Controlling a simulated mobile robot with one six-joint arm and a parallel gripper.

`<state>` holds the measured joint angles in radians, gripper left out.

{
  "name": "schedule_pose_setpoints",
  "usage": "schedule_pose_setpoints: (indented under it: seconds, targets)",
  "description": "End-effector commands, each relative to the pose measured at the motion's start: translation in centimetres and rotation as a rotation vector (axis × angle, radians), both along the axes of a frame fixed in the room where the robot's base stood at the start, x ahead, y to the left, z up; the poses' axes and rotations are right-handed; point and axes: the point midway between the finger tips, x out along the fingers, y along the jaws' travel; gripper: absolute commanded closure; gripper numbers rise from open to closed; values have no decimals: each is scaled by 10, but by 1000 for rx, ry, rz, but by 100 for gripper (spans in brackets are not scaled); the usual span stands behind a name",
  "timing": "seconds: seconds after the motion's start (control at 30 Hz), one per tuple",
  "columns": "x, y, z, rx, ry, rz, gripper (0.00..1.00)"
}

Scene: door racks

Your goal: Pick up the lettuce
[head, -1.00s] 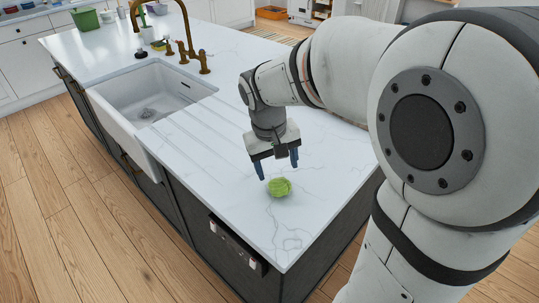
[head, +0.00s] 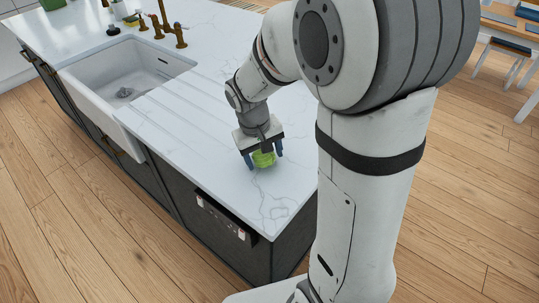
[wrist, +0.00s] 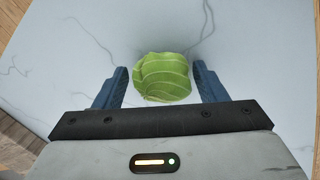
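The green lettuce (head: 263,159) sits on the white marble countertop (head: 205,140) near its front end. It also shows in the wrist view (wrist: 162,77), between my two blue fingers. My gripper (head: 263,161) is low over the counter, with one finger on either side of the lettuce. In the wrist view my gripper (wrist: 161,85) is open, with a visible gap between each finger and the lettuce. The upper part of the lettuce is partly hidden by my gripper in the head view.
A white sink (head: 125,80) with brass taps (head: 165,25) lies farther along the island to the left. A green container (head: 52,4) stands at the far end. The counter around the lettuce is clear. The island's edge is close by.

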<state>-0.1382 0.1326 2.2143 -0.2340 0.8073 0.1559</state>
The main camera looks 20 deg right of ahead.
Motion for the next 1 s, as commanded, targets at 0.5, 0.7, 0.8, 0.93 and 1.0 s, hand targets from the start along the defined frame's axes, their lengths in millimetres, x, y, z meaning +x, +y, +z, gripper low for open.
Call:
schedule_pose_setpoints:
  seconds: [0.5, 0.7, 0.8, 0.93, 1.0]
  targets:
    - [0, 1, 1, 0, -1, 1, 69]
    - [1, 1, 6, 0, -2, 2, 69]
    - [1, 1, 20, 0, -6, 2, 69]
    - [1, 1, 47, 1, -6, 2, 69]
    - [1, 1, 62, 1, -7, 2, 69]
